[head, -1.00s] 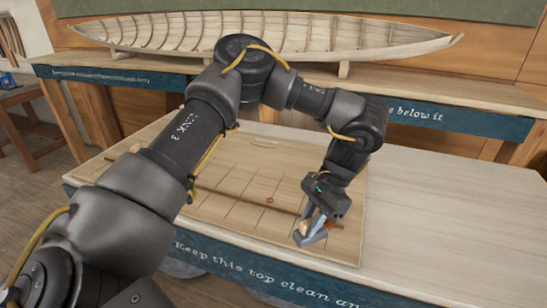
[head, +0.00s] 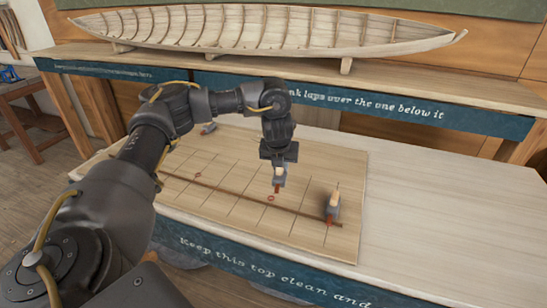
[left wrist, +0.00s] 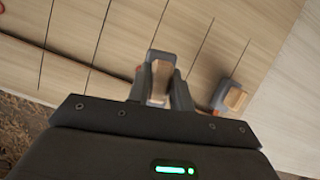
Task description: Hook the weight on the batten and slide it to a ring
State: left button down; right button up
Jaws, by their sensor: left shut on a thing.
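My left gripper (head: 279,170) is shut on a weight with a pale wooden top (head: 280,172) and a red part low on it. The held weight is over the gridded board (head: 235,222), just behind the batten (head: 235,195) in the head view; whether it touches the board I cannot tell. The batten is a thin dark strip slanting across the board. A second weight (head: 333,208) stands at the batten's right end. It also shows in the left wrist view (left wrist: 232,98), right of the gripped one. A red ring mark (head: 270,198) lies by the batten. My right gripper is out of view.
Another weight (head: 208,128) stands at the board's back left, partly behind my arm. A second ring mark (head: 197,175) shows farther left. A boat hull model (head: 290,32) stands on the shelf behind. The pale bench top (head: 430,220) right of the board is clear.

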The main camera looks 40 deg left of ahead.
pick_arm(q)
jog(key=a, duration=0.1)
jog(key=a+m, duration=0.2)
jog(key=shift+w+r+h, duration=0.2)
jog(key=shift+r+h, duration=0.05)
jog(key=shift+h, duration=0.15)
jog(key=shift+d, duration=0.1)
notch_tip(320, 180, down, 8)
jog(key=b, duration=0.8)
jog(key=shift+r, duration=0.15)
jog(key=shift+w+r+p, duration=0.15)
jog(key=shift+p, duration=0.15)
jog(key=shift+f, duration=0.5)
dwell(0.4)
jog(key=shift+w, duration=0.15)
dwell(0.4)
jog(key=shift+w+a+b, duration=0.2)
jog(key=shift+w+a, duration=0.15)
jog(key=shift+w, duration=0.45)
jog(key=shift+w+a+b, duration=0.15)
jog(key=shift+w+a, duration=0.15)
jog(key=shift+w, duration=0.45)
jog(key=shift+f+p, duration=0.15)
jog(key=shift+p, duration=0.25)
dwell(0.3)
